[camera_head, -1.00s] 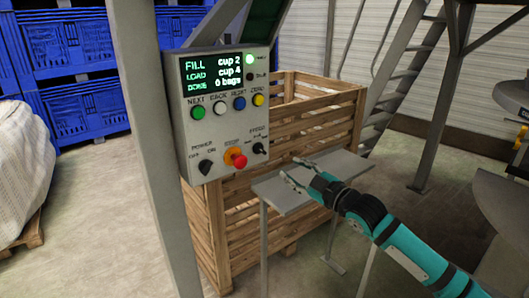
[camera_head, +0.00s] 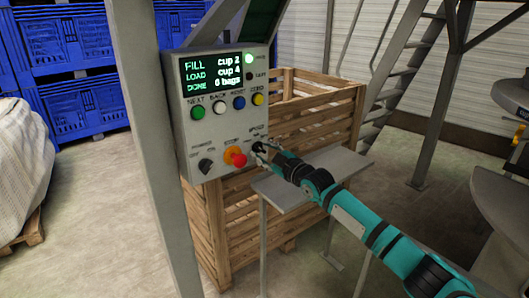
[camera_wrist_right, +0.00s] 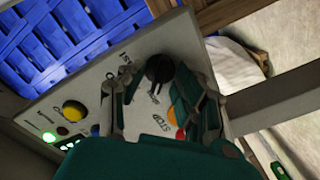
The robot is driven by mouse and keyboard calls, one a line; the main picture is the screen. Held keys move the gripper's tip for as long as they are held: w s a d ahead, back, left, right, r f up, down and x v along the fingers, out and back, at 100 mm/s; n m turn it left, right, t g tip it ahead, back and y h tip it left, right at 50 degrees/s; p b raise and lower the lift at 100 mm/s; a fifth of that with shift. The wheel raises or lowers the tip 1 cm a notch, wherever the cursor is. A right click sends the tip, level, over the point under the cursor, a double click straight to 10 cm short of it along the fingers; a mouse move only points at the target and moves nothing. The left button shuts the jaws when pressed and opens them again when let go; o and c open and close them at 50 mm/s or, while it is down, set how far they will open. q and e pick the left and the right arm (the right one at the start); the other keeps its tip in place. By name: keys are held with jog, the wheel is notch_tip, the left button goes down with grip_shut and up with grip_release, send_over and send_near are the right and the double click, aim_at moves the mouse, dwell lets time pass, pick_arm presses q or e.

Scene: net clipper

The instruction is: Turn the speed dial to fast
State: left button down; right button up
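The speed dial (camera_wrist_right: 159,69) is a black knob on the grey control panel (camera_head: 222,118), low at its right side. In the head view my right gripper covers most of it. My right gripper (camera_head: 262,150) is at the panel's lower right corner. In the right wrist view its two fingers (camera_wrist_right: 152,82) stand apart, one on each side of the dial, with a gap to it visible. The dial's pointer setting is hard to read. My left gripper is not in view.
The orange and red stop button (camera_head: 237,158) sits just left of my right gripper. The black power knob (camera_head: 206,165) is further left. A row of coloured buttons (camera_head: 221,107) lies above. A small grey shelf (camera_head: 285,197) is under my arm, before a wooden crate (camera_head: 330,110).

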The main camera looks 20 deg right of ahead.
jog(key=shift+c, duration=0.3)
grip_shut()
jog(key=shift+m, duration=0.3)
jog(key=m, duration=0.3)
jog(key=shift+f+m, duration=0.1)
jog(key=shift+m, duration=0.3)
jog(key=m, duration=0.4)
jog(key=shift+m, duration=0.3)
jog(key=m, duration=0.4)
jog(key=shift+m+p, duration=0.55)
jog(key=shift+m, duration=1.95)
jog(key=shift+o, duration=0.3)
grip_release()
